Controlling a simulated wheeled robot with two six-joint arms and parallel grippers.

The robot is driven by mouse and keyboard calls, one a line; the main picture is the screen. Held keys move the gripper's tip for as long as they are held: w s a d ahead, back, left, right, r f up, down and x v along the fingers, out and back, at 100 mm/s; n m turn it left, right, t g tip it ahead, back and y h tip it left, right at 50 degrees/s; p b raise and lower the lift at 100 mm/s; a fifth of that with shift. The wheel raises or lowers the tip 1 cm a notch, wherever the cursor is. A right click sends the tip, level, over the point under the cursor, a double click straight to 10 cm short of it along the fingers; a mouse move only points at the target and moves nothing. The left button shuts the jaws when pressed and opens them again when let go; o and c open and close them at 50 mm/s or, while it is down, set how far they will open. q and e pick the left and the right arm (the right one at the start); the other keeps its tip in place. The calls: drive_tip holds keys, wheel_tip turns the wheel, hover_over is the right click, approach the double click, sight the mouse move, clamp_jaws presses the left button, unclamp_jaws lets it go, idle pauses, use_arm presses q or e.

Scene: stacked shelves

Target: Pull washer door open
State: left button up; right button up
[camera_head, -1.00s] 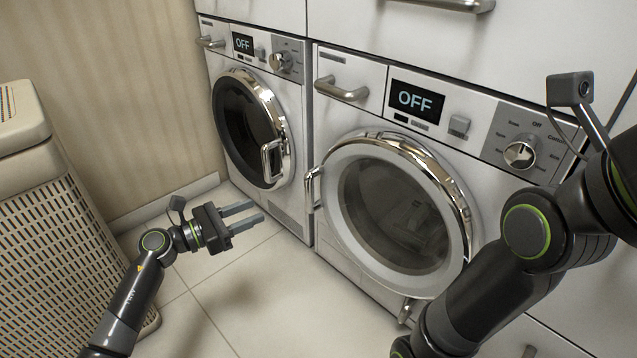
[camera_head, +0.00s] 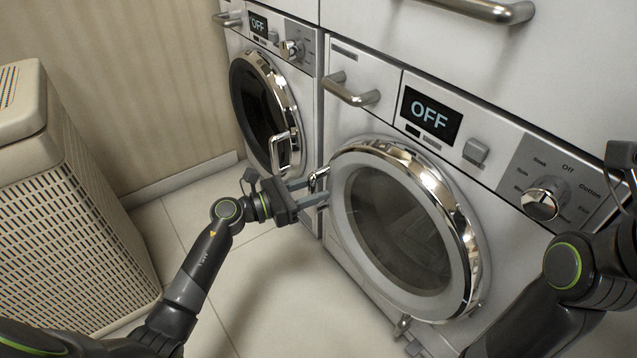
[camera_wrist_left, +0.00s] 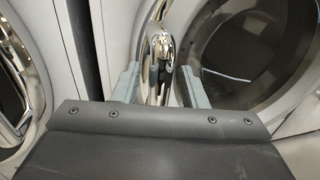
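The nearer washer has a round door (camera_head: 408,235) with a chrome rim and glass; it looks shut. Its chrome door handle (camera_head: 319,178) is on the left side of the rim. My left gripper (camera_head: 315,190) is at this handle, with its fingers pointing right toward the washer. In the left wrist view the handle (camera_wrist_left: 160,55) stands between the two grey fingers, with a gap showing on each side, so the gripper is open around it. My right arm is at the right edge of the head view; its gripper is not visible.
A second machine (camera_head: 268,110) with a dark round door and chrome handle stands farther left. A beige perforated hamper (camera_head: 80,220) stands on the left. A chrome drawer handle (camera_head: 352,90) sits above the nearer door. The tiled floor (camera_head: 265,305) in front is clear.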

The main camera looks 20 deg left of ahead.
use_arm(q)
clamp_jaws()
idle(0.3)
